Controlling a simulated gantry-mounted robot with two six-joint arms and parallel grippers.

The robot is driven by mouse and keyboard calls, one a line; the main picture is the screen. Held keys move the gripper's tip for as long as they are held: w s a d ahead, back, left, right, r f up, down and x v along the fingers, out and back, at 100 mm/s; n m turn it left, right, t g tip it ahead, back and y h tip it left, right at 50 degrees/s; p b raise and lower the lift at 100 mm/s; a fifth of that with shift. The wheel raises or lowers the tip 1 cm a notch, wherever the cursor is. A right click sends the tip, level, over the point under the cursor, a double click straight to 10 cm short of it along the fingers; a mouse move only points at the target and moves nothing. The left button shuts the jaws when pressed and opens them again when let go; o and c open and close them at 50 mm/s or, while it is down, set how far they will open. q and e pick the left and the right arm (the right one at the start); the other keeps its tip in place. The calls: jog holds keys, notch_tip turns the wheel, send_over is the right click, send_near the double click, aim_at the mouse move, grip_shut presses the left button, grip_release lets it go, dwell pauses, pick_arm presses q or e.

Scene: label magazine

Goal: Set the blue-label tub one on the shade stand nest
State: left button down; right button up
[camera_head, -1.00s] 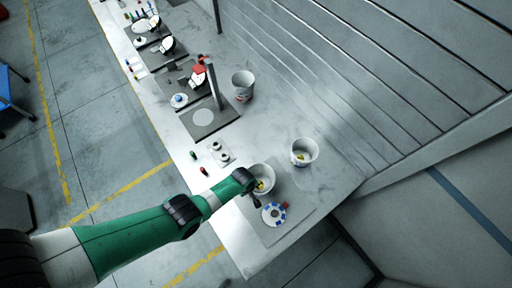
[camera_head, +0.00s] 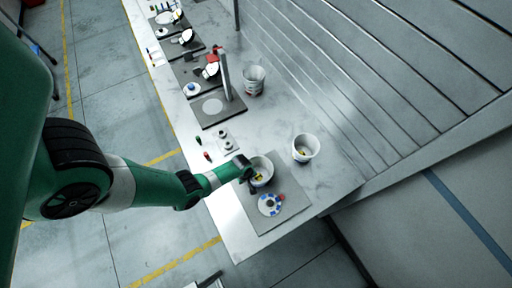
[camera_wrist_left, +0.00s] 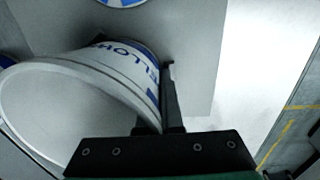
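A dark plate with a post and a pale disc (camera_head: 213,106) lies farther up the bench, likely the shade stand nest. My right gripper is not seen.
A second white tub (camera_head: 306,149) stands right of the mat (camera_head: 293,213). A blue-and-white disc (camera_head: 270,205) lies on the mat. A taller bin (camera_head: 254,80) stands beside the post (camera_head: 225,76). A small fixture (camera_head: 226,143) sits between mat and dark plate.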

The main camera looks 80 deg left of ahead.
pick_arm(q)
jog(key=shift+f, duration=0.1)
jog(key=shift+f+b, duration=0.15)
jog(key=shift+b, duration=0.15)
jog(key=c, duration=1.1)
grip_release()
